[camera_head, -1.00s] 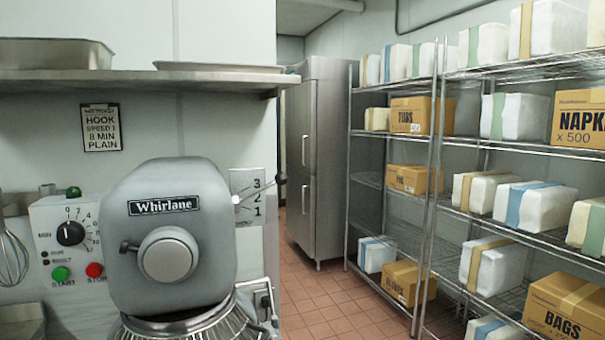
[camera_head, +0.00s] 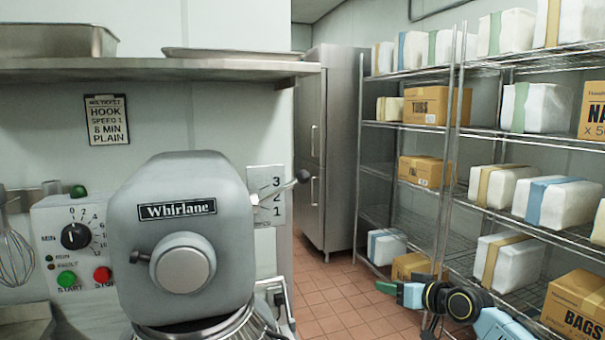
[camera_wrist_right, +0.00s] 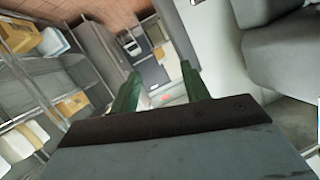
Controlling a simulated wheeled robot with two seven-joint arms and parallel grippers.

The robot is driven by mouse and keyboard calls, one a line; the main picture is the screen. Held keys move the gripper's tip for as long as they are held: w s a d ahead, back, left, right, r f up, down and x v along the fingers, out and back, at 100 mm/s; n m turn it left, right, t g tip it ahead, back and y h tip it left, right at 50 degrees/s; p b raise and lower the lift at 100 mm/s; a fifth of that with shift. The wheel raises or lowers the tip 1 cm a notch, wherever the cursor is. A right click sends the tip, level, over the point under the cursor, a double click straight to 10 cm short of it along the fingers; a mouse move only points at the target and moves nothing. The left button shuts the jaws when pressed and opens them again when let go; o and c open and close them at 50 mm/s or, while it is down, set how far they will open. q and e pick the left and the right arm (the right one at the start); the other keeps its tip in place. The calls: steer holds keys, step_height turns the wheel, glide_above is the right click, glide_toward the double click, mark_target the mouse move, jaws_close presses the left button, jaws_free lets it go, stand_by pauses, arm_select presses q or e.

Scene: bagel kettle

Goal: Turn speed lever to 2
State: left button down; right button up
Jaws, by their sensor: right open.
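The grey Whirlane mixer (camera_head: 180,240) stands at left centre in the head view. Its speed lever (camera_head: 303,176), a thin rod with a dark ball knob, sticks out right and slants up. It crosses the plate (camera_head: 264,215) marked 3, 2, 1 between the 3 and the 2 as seen; I cannot tell its exact setting. My right gripper (camera_head: 385,288) is low at the right, open, apart from the lever and below it. In the right wrist view its green fingers (camera_wrist_right: 160,87) are spread with nothing between them. My left gripper is not in view.
A control panel (camera_head: 75,240) with a dial and green and red buttons is left of the mixer. An upper shelf (camera_head: 150,70) runs above. A steel cabinet (camera_head: 335,150) and wire racks (camera_head: 455,130) with boxes stand right. Tiled floor (camera_head: 320,290) is open between.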

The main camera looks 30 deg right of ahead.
steer(key=a+r+n+t+y, duration=0.1)
steer(key=a+r+n+y, duration=0.15)
steer(key=r, duration=0.65)
steer(key=a+r+n+t+y, duration=0.1)
steer(key=a+r, duration=0.3)
steer(key=r, duration=0.6)
steer(key=n+y, duration=0.4)
steer(key=y, duration=0.1)
glide_toward(302, 175)
arm_select(q)
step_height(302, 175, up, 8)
steer(key=p, duration=0.7)
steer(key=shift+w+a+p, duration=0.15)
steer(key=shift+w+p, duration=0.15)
arm_select(e)
steer(key=shift+w+d+x, duration=0.1)
steer(key=shift+d+x, duration=0.05)
steer(key=shift+x, duration=1.65)
steer(key=shift+w+d+x, duration=0.1)
steer(key=shift+d+x, duration=0.1)
steer(key=shift+x, duration=1.55)
steer(key=shift+w+d+x, duration=0.1)
steer(key=shift+d+x, duration=0.05)
steer(key=shift+x, duration=1.65)
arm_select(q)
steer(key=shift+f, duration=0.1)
arm_select(e)
steer(key=shift+f, duration=0.2)
jaws_close()
